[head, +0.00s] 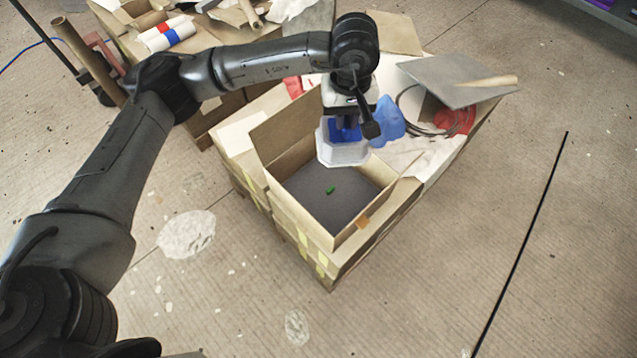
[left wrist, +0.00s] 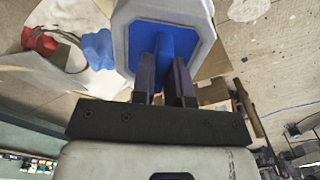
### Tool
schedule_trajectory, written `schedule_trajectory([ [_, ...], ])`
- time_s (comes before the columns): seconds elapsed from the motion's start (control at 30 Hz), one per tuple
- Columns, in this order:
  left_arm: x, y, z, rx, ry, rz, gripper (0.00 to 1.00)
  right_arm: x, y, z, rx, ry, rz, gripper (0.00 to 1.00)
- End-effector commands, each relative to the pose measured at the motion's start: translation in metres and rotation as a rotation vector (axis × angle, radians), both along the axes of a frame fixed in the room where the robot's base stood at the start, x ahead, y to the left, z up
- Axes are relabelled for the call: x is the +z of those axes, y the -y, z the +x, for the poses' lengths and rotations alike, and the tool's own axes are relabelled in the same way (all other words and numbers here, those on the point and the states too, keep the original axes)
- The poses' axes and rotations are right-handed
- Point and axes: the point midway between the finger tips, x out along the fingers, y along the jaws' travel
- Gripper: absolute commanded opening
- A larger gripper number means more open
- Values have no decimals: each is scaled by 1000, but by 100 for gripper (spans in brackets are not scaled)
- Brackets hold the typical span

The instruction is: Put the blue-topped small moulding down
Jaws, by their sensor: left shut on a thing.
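The blue-topped small moulding (head: 343,153) is a pale grey, faceted piece with a blue top. My left gripper (head: 349,128) is shut on it and holds it over the back part of an open cardboard box (head: 288,207). In the left wrist view the moulding (left wrist: 205,25) shows its blue face between and beyond the fingers of my left gripper (left wrist: 165,62). Whether its underside touches anything in the box is hidden. The box has a dark grey floor with a small green piece (head: 331,190) on it. My right gripper is not in view.
The box stands on a cardboard-covered pallet stack. Beside it lie a blue piece (head: 386,122), red items (head: 455,121), white cloth (head: 408,158) and a grey board (head: 450,82) with a tube on it. Another cluttered stack with rolls (head: 168,36) stands behind left. The front box floor is mostly clear.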

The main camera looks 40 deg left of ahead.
Motion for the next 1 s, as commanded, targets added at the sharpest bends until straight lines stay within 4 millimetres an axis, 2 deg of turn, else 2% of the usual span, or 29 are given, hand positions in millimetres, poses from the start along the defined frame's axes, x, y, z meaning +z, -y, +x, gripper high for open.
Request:
schedule_trajectory([
  [0.03, -12, -8, 8, 148, -3, -2, 0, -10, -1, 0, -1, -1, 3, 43],
  [0.3, -49, -55, 41, 1005, -7, 0, 0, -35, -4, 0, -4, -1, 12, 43],
  [0.5, -79, -91, 55, 1571, -9, 3, 0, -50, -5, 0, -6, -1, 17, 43],
  [0.6, -91, -106, 58, 1797, -8, 3, 0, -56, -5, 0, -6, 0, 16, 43],
  [0.8, -108, -127, 61, 2105, -8, 2, 0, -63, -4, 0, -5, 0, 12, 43],
  [1.0, -123, -135, 61, 2233, -8, 2, 0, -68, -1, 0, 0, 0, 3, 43],
])
